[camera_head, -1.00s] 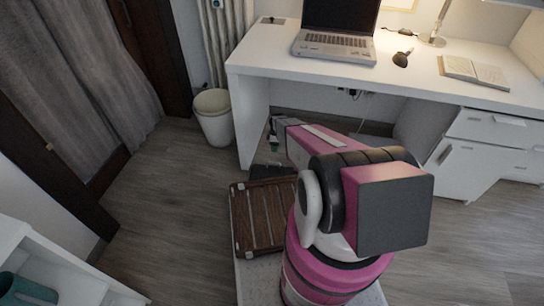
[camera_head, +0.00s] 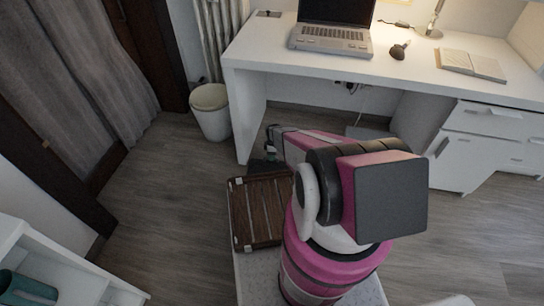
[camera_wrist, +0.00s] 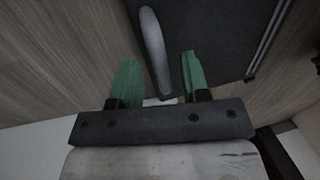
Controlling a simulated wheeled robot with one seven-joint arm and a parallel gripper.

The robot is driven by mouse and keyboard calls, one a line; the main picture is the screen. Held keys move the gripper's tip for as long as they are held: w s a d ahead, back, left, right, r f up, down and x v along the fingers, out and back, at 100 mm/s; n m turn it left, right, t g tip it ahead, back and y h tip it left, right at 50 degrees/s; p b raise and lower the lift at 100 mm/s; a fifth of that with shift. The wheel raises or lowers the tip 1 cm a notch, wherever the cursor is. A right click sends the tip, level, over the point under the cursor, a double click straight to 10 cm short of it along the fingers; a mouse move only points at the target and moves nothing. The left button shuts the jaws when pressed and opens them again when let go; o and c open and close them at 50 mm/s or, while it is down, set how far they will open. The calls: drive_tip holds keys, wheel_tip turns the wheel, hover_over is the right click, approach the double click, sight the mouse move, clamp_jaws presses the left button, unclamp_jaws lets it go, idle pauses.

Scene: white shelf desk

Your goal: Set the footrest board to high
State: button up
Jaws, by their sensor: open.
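My gripper (camera_wrist: 159,62) is open, with one green finger on each side of the lever. A clear gap shows at the right finger; contact at the left cannot be told. In the head view my gripper (camera_head: 271,143) is low beside the desk's left leg.
The white desk (camera_head: 300,72) stands above and behind, with a laptop (camera_head: 332,38) on top. A white bin (camera_head: 211,112) stands left of the desk leg. Floor at left is clear.

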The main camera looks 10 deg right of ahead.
clamp_jaws()
drive_tip(key=s+a+r+t+h, duration=0.1)
drive_tip(key=s+r+t, duration=0.2)
drive_tip(key=r, duration=0.4)
drive_tip(key=shift+s+a+t, duration=0.15)
drive_tip(key=shift+s+t, duration=0.15)
drive_tip(key=shift+s, duration=0.4)
unclamp_jaws()
drive_tip(key=shift+r, duration=0.15)
wheel_tip(320, 180, up, 10)
drive_tip(key=s, duration=0.1)
drive_tip(key=shift+s+a+r, duration=0.15)
drive_tip(key=shift+a+r, duration=0.05)
drive_tip(key=shift+r, duration=0.05)
